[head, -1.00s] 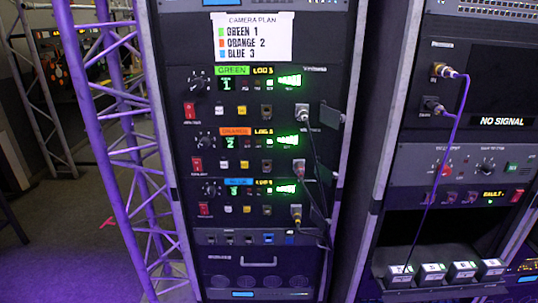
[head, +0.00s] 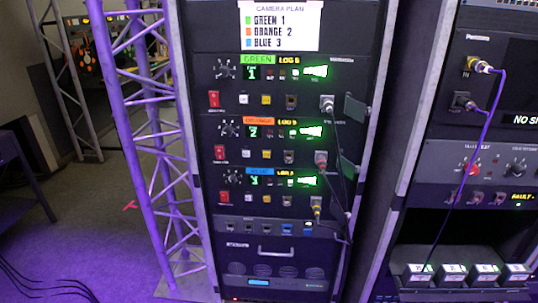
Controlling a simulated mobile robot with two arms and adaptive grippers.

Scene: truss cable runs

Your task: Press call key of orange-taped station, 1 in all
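The orange-taped station (head: 270,141) is the middle of three stacked camera stations in the rack. Its orange label (head: 259,121) sits beside a lit display reading 2. A red rocker switch (head: 219,153), a white key (head: 246,154) and a yellow key (head: 266,154) are in its lower row. Which key is the call key cannot be read at this size. The green station (head: 270,85) is above and the blue station (head: 270,188) is below. Neither gripper is in view.
A purple-lit truss (head: 150,150) stands left of the station rack. Cables (head: 343,190) hang down the right side of the stations. Another rack with a purple cable (head: 470,165) stands at the right. Floor (head: 90,225) is open at the left.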

